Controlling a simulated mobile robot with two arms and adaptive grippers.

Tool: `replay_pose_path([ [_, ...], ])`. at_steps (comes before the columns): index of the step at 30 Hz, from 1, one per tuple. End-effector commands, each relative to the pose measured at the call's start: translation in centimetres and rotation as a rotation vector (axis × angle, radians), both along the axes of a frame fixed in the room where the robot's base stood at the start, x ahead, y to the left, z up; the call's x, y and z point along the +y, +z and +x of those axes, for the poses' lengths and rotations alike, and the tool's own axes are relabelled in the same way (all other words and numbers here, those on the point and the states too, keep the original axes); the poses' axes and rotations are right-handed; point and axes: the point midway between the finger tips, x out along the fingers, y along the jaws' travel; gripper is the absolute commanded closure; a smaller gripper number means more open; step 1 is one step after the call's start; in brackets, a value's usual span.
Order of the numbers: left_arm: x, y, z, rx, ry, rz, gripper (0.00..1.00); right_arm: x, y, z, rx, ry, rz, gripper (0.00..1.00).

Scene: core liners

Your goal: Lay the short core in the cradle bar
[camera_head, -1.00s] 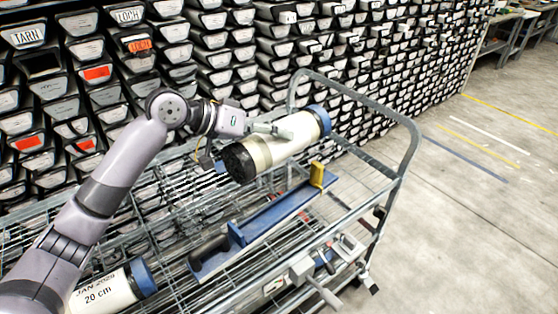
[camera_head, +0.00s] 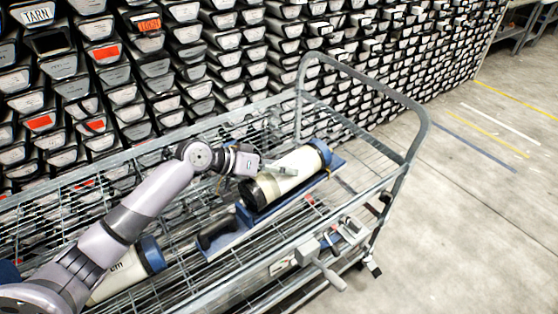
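The short core (camera_head: 303,166), a white cylinder with a blue cap at its right end and a black left end, lies along the far part of the cradle bar. The blue cradle bar (camera_head: 232,243) has a black handle (camera_head: 215,232) at its left. My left gripper (camera_head: 281,169) is at the core's left half, with a finger visible along its upper side, and appears shut on it. The core hides the bar's middle and its yellow end piece. Whether the core rests fully on the bar cannot be told. My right gripper is not in view.
Another white core with a blue cap (camera_head: 152,253) lies at the lower left, partly behind my arm. The wire cart's raised tube handle (camera_head: 424,130) stands at the right. A grey tool with a crank (camera_head: 310,252) is at the cart's front. Shelved core boxes (camera_head: 190,60) fill the background.

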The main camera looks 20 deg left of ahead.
Motion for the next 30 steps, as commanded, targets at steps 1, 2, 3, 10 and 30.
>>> replay_pose_path([
  [1, -0.1, -0.3, 0.1, -0.006, 0.002, -0.007, 0.90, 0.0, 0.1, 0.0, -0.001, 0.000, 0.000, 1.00],
  [2, -0.1, -0.7, 0.1, -0.005, 0.002, -0.007, 0.90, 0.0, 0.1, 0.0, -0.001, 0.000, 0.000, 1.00],
  [3, 0.0, -1.1, 0.2, -0.007, 0.002, -0.007, 0.90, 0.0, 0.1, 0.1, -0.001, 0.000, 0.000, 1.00],
  [10, -0.1, -1.9, 0.2, -0.011, 0.001, -0.006, 0.90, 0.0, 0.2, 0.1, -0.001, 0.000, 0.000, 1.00],
  [30, 0.0, -2.7, 0.0, 0.001, 0.000, 0.001, 0.09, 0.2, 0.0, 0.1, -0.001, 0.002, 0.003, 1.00],
])
